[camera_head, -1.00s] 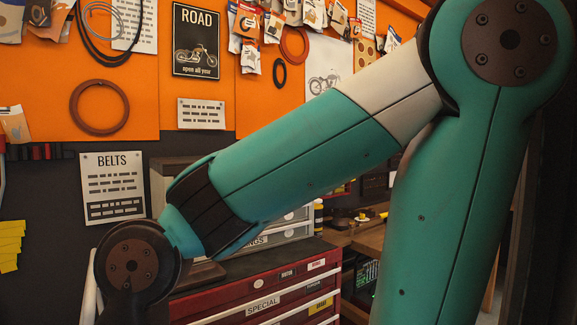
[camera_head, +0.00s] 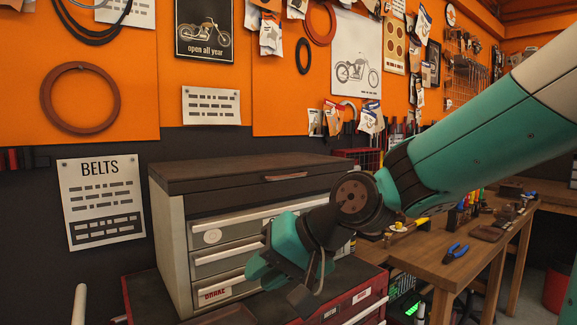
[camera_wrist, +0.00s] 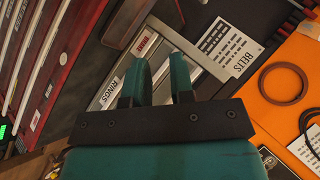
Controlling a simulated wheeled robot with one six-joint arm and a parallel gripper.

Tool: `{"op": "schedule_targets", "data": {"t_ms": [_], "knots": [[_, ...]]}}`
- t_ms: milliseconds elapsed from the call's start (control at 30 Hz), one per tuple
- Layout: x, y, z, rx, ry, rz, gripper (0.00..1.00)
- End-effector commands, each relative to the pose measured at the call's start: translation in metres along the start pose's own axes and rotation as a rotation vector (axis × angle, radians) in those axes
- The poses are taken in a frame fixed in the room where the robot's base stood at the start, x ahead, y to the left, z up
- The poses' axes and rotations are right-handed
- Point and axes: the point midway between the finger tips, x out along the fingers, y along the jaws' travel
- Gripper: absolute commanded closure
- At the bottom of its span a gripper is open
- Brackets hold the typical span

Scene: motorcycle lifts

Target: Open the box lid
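The box (camera_head: 172,235) is a grey drawer chest with a dark brown lid (camera_head: 235,168), standing on a red cabinet. The lid lies shut, with a brown handle (camera_head: 286,176) along its front edge. My gripper (camera_head: 268,268) is in front of the drawers, below the lid handle, pointing down and left. In the wrist view, its two teal fingers (camera_wrist: 158,78) stand apart with nothing between them. The labelled drawer front (camera_wrist: 108,92) shows behind and beside the fingers there. My gripper and wrist hide part of the drawers in the head view.
The red cabinet (camera_head: 160,296) is below the box. The orange wall (camera_head: 150,80) behind holds posters, rings and packets. A BELTS sign (camera_head: 101,204) hangs left of the box.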

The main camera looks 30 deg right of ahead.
Motion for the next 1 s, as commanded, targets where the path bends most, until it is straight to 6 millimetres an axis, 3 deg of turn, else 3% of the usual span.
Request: {"op": "schedule_targets", "data": {"t_ms": [33, 100, 200, 300, 433, 633, 1000], "knots": [[-0.021, 0.003, -0.041, 0.151, 0.128, -0.031, 0.78], [-0.046, 0.010, -0.084, 0.329, 0.286, -0.099, 0.78], [-0.083, 0.023, -0.131, 0.530, 0.471, -0.196, 0.78], [-0.113, 0.035, -0.159, 0.657, 0.600, -0.278, 0.78], [-0.133, 0.043, -0.176, 0.735, 0.679, -0.337, 0.78], [-0.119, 0.042, -0.193, 0.749, 0.684, -0.349, 0.78], [-0.058, 0.036, -0.249, 0.746, 0.682, -0.345, 0.78]]}}
